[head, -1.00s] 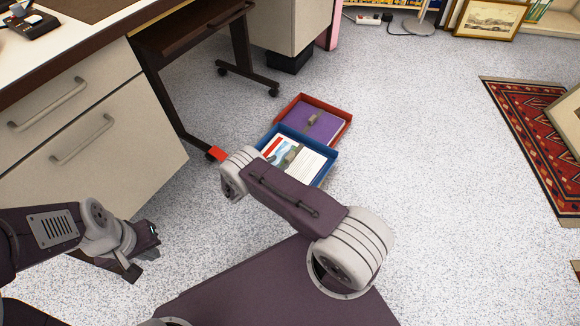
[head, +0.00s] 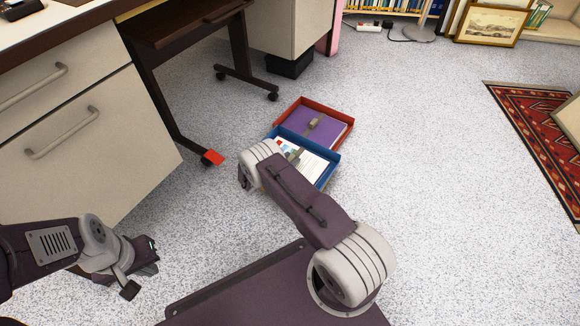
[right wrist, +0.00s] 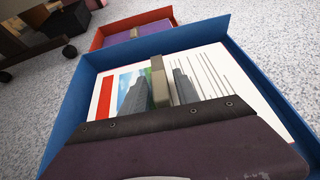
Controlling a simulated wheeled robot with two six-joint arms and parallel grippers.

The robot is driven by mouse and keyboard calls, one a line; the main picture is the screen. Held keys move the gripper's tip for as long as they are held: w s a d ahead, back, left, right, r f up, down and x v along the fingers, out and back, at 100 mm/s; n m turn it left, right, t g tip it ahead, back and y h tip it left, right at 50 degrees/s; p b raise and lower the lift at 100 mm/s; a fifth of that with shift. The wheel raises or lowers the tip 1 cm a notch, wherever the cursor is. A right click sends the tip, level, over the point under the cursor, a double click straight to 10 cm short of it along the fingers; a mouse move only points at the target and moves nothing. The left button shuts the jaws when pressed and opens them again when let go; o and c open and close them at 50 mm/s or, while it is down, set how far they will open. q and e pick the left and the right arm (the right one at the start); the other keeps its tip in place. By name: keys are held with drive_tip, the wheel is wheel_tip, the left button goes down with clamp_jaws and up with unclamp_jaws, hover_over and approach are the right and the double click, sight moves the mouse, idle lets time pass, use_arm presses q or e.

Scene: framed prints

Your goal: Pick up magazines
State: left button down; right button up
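A blue tray (head: 328,176) on the floor holds a white magazine (head: 314,166) with a red stripe, a picture and lines of text; the magazine also shows in the right wrist view (right wrist: 215,65). A tan block (right wrist: 159,82) stands up on its cover. My right gripper (right wrist: 160,92) is open, with one grey finger on each side of the block; contact is unclear. My own arm hides it in the head view. Behind is a red tray (head: 345,117) with a purple magazine (head: 300,119) bearing a similar block. My left gripper (head: 142,267) is open and empty above the floor.
A dark desk frame on casters (head: 240,78) and a cream drawer cabinet (head: 90,135) stand at the left. A red piece (head: 213,158) sits at the desk's foot. A patterned rug (head: 540,130) lies at the right. The floor between the trays and rug is clear.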

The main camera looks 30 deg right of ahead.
clamp_jaws()
idle(1.2)
